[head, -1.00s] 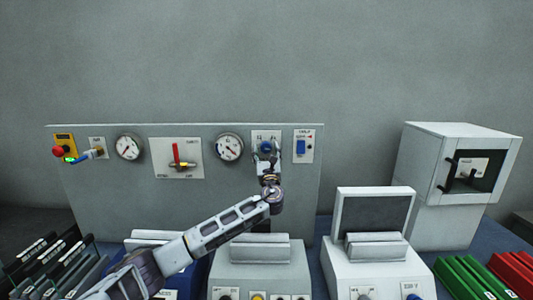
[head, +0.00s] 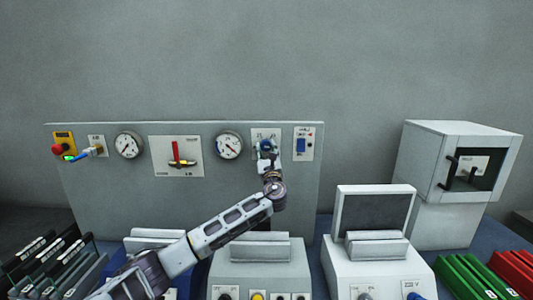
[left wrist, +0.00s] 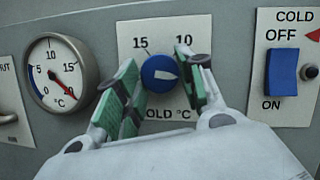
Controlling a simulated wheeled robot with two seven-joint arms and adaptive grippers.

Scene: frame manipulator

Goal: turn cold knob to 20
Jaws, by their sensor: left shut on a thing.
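The cold knob is a round blue knob (left wrist: 162,73) with a white pointer mark aimed to the right. It sits on a white plate (left wrist: 150,35) reading 15, 10 and "OLD °C"; the fingers cover the plate's sides, so other numbers are hidden. It also shows small in the head view (head: 266,145). My left gripper (left wrist: 160,85) has its green-padded fingers on either side of the knob and is shut on it. In the head view my left gripper (head: 268,160) reaches the panel from below. My right gripper is in neither view.
Left of the knob is a dial gauge (left wrist: 56,72) with a red needle pointing lower right. Right of it is a blue COLD switch (left wrist: 283,72) between OFF and ON. The grey panel (head: 90,200) stands behind white machines (head: 250,265) on the table.

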